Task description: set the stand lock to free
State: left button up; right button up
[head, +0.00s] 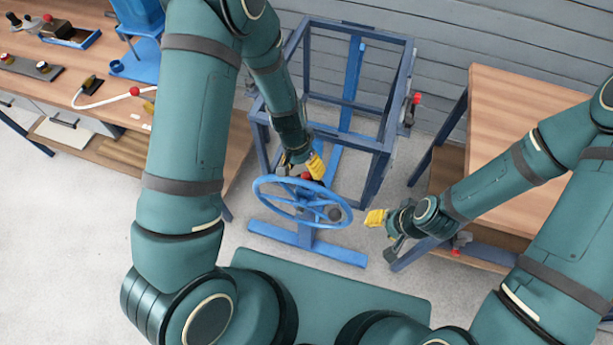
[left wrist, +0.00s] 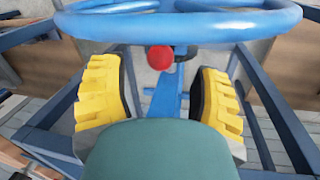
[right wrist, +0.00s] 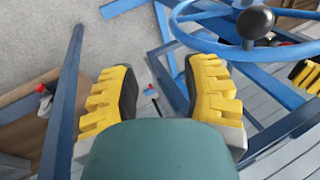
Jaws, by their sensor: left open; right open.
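A blue handwheel (head: 268,184) stands on a blue stand (head: 307,237) with a crossbar foot. A red ball knob (head: 305,176) shows by the wheel; in the left wrist view this red knob (left wrist: 160,58) lies ahead between my fingers, under the wheel rim. I cannot read a lock setting. My left gripper (head: 303,167) is open at the wheel's far side, the knob not clasped. My right gripper (head: 381,229) is open and empty, right of the wheel; in the right wrist view, the wheel's black ball handle (right wrist: 255,22) shows beyond its fingers.
A dark blue frame (head: 384,150) stands behind the wheel, with a red-handled part (head: 416,98) on its right side. A wooden table (head: 520,110) is at right; another red-handled part (head: 462,240) sits by its front edge. A cluttered bench (head: 100,50) is at left.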

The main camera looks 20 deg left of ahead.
aim_at(306, 173)
pick_arm(q)
jog(key=shift+d+f+b, duration=0.2)
jog(key=shift+f, duration=0.8)
jog(key=shift+d+f+b, duration=0.15)
jog(key=shift+f+b, duration=0.05)
jog(key=shift+f, duration=0.75)
jog(key=shift+o, duration=0.2)
